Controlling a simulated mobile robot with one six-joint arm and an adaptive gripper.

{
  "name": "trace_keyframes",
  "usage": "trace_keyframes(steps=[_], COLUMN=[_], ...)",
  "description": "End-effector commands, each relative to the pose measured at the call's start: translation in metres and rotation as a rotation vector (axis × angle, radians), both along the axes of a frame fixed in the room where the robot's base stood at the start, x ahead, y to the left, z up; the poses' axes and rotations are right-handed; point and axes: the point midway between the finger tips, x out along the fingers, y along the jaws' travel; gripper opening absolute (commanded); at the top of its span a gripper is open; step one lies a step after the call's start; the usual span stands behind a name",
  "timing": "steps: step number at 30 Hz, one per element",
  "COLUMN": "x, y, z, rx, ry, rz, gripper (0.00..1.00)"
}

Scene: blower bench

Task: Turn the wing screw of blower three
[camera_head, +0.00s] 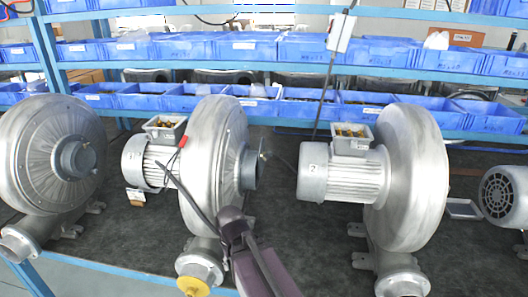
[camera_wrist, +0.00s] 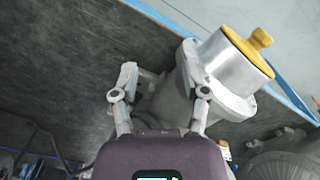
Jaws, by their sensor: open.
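A yellow wing screw (camera_wrist: 261,38) sits on the yellow cap of a silver blower outlet (camera_wrist: 225,72) in the wrist view. In the head view, the yellow cap (camera_head: 193,287) shows at the front of the middle-left blower (camera_head: 211,150), at the bottom edge. I cannot read that blower's number clearly. My gripper (camera_wrist: 160,82) is open and empty in the wrist view. Its right finger overlaps the outlet flange in the picture; contact cannot be told. The screw is outside the fingers, up and to the right. In the head view my arm hides part of the blower's front.
Other blowers stand at left (camera_head: 40,155), at right with a motor marked 2 (camera_head: 412,180), and at the far right (camera_head: 505,195). Blue bins (camera_head: 245,45) fill the racks behind.

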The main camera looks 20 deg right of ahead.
Motion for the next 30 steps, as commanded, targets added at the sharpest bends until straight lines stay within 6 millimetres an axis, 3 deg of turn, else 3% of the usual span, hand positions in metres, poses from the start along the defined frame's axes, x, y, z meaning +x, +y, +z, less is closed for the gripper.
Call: trace_keyframes(steps=[11,16,23,30], x=[0.001,0.010,0.039,0.081], y=[-0.001,-0.005,-0.022,-0.053], z=[0.002,0.013,0.048,0.098], rx=[0.001,0.012,0.049,0.108], ry=[0.000,-0.001,0.000,0.009], rz=[-0.007,-0.063,-0.262,-0.587], gripper=[0.59,0.59,0.59,0.59])
